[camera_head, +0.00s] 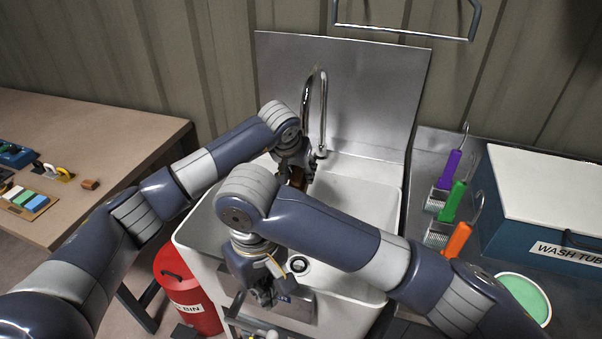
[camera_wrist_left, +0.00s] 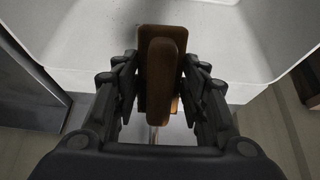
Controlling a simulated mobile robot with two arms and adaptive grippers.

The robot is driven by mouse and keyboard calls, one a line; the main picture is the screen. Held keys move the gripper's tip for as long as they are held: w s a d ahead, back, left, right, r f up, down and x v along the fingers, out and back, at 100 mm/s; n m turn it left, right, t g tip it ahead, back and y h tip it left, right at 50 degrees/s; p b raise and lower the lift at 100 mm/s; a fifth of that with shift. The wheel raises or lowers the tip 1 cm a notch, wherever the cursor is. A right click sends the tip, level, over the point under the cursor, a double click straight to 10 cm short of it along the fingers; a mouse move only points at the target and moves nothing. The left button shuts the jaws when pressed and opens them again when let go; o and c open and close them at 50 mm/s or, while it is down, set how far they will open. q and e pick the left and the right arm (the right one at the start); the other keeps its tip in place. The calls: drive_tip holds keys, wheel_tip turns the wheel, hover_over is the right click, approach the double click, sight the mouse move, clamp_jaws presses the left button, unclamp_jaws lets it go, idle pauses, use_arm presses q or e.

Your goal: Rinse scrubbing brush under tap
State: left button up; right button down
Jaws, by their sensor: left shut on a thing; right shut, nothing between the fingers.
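A brown wooden scrubbing brush (camera_head: 297,177) is in the grip of my left gripper (camera_head: 292,162) over the left side of the white sink (camera_head: 365,187). In the left wrist view the brush (camera_wrist_left: 165,65) lies between both fingers of my left gripper (camera_wrist_left: 160,95); its bristles are hidden. The curved metal tap (camera_head: 323,105) stands at the back of the sink, just right of and behind the left gripper. I cannot tell whether water runs. My right gripper (camera_head: 266,296) is shut and empty, low in front of the sink's near part.
A red bin (camera_head: 188,295) stands left of the sink. A counter on the right bears purple (camera_head: 450,168), green (camera_head: 453,200) and orange (camera_head: 456,240) handled tools, a green-filled dish (camera_head: 525,298) and a wash tub (camera_head: 540,225). A wooden table (camera_head: 85,130) stands left. My right forearm crosses the sink.

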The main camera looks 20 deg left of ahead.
sight(295, 178)
idle(0.5)
use_arm(q)
drive_tip(key=shift+s+r+p, duration=0.25)
drive_tip(key=shift+s+p, duration=0.05)
drive_tip(key=shift+s, duration=0.2)
drive_tip(key=s, duration=0.1)
drive_tip(key=s+r+p, duration=0.1)
drive_tip(key=s, duration=0.1)
drive_tip(key=shift+s+a+r, duration=0.1)
drive_tip(key=shift+s, duration=0.15)
drive_tip(key=s+r+p, duration=0.1)
drive_tip(key=s+r, duration=0.1)
drive_tip(key=s, duration=0.5)
drive_tip(key=shift+s+r, duration=0.15)
drive_tip(key=shift+s, duration=0.15)
drive_tip(key=shift+a, duration=0.1)
